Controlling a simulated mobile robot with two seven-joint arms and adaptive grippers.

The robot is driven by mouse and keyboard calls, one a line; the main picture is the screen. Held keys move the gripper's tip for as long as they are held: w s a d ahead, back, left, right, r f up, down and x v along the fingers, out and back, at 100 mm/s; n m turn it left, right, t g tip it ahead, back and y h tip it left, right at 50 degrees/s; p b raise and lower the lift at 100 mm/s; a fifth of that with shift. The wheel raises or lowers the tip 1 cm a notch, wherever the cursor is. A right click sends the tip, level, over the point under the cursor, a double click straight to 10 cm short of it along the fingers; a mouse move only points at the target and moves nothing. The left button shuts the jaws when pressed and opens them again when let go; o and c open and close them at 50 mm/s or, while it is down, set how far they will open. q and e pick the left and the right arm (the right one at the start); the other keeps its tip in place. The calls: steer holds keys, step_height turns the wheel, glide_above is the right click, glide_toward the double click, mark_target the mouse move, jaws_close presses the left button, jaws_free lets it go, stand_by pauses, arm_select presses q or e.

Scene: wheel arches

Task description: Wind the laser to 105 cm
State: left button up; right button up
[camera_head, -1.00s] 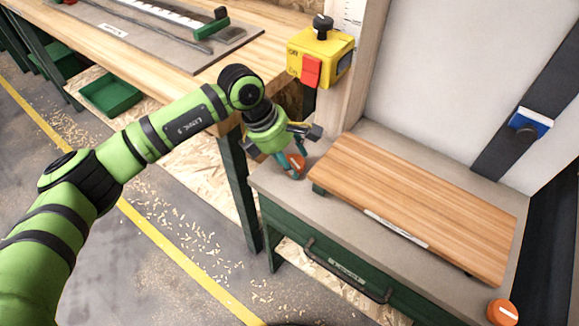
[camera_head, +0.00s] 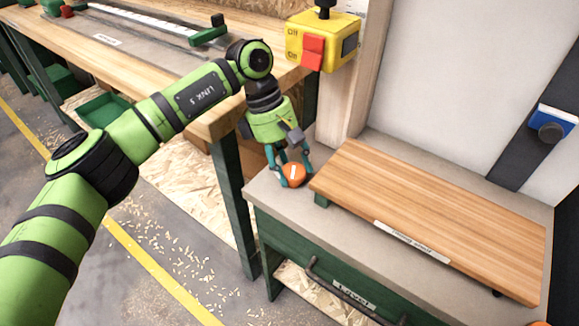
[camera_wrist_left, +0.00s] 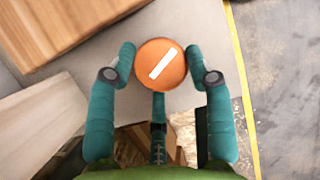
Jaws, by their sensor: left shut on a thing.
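My left gripper (camera_head: 288,167) reaches down to the near left corner of the grey bench top. It is shut on an orange knob (camera_head: 293,176) with a white line. In the left wrist view the knob (camera_wrist_left: 160,66) sits between the fingertips, its white line slanting up to the right. A blue block with a round dark front (camera_head: 551,125) sits on a dark slanted strip at the right; I cannot tell whether it is the laser. No height reading is legible. My right gripper is not in view.
A wooden board (camera_head: 440,215) lies right of the knob on the bench top (camera_head: 265,195). A yellow switch box with a red flap (camera_head: 322,42) hangs above and behind the gripper. A wooden workbench (camera_head: 165,85) stands at left. A black drawer handle (camera_head: 345,294) is below.

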arm_select(q)
steer(key=shift+s+d, duration=0.2)
stand_by(0.3)
steer(key=o, duration=1.1)
steer(key=shift+w+a+r, duration=0.25)
steer(key=shift+r, duration=0.25)
steer(key=v, duration=1.1)
steer(key=shift+d, duration=0.1)
